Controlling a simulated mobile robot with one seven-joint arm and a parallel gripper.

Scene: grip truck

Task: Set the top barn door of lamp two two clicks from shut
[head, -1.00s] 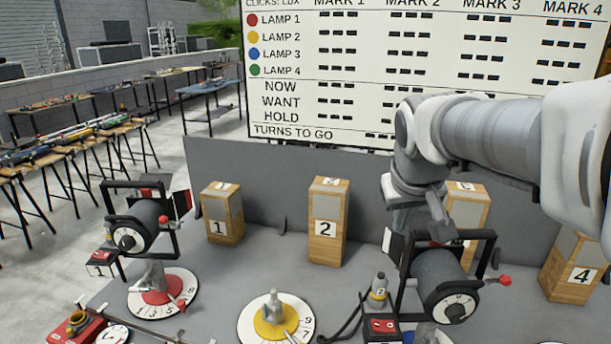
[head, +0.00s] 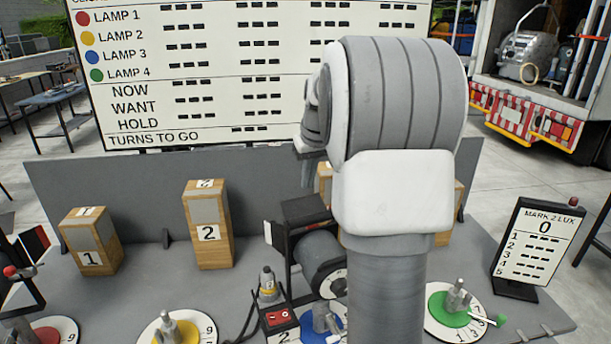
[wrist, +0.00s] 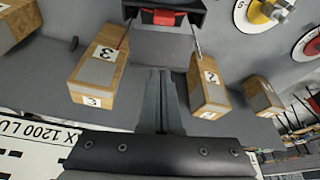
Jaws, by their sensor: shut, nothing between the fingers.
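A lamp with a grey barrel (head: 318,252) in a black yoke stands over the blue dial (head: 308,340). In the wrist view a black lamp part with a red piece (wrist: 163,17) is at the top edge; the door's angle cannot be told. My gripper (wrist: 162,75) is shut and empty, its fingertips apart in the picture from that red piece.
Wooden blocks 1 (head: 90,240) and 2 (head: 207,225) stand behind the dials. The yellow dial (head: 178,335) holds a bare stand. The green dial (head: 462,310) and a lux sign (head: 540,245) are at right. A red-topped box (head: 278,318) sits before the lamp.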

